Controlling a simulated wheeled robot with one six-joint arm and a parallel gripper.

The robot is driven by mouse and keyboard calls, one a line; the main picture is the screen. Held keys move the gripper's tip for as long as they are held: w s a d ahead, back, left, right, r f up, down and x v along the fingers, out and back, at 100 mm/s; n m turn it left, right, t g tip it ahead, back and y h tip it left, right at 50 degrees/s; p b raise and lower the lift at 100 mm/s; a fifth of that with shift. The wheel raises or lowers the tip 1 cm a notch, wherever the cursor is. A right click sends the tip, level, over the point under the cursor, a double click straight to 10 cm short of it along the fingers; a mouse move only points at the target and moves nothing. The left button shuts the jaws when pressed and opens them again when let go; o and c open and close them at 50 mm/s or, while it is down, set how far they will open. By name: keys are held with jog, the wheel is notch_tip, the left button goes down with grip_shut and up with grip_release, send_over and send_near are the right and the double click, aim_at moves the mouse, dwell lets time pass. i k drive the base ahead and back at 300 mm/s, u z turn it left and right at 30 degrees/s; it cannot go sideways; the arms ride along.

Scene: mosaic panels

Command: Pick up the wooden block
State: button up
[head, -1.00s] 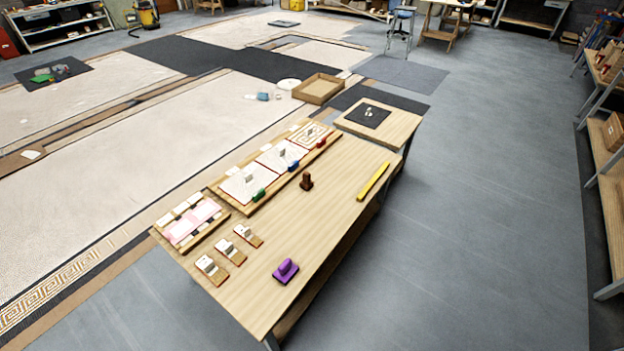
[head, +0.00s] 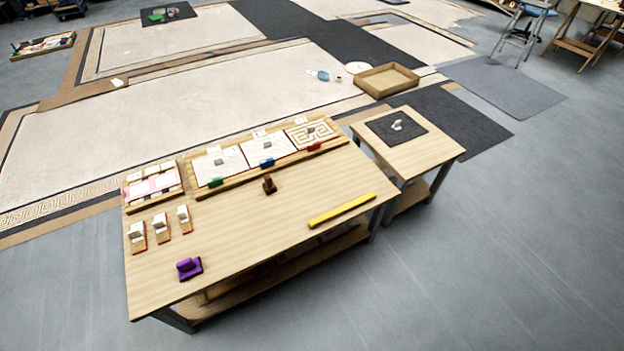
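A small dark reddish-brown block (head: 269,184), which looks like the wooden block, stands upright on the wooden table (head: 290,215). It is near the middle of the table, just in front of the long board with panels. Nothing touches it that I can see. My gripper is not in view.
A yellow bar (head: 342,210) lies near the table's right front edge. A purple block (head: 189,268) sits at the front left. Several small boards are at the left. A panel board (head: 340,141) runs along the back. A lower table (head: 440,147) stands at the right, with grey floor around.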

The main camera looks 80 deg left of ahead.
aim_at(269, 186)
jog(key=i, duration=1.1)
jog(key=u, duration=4)
jog(key=i, duration=1.65)
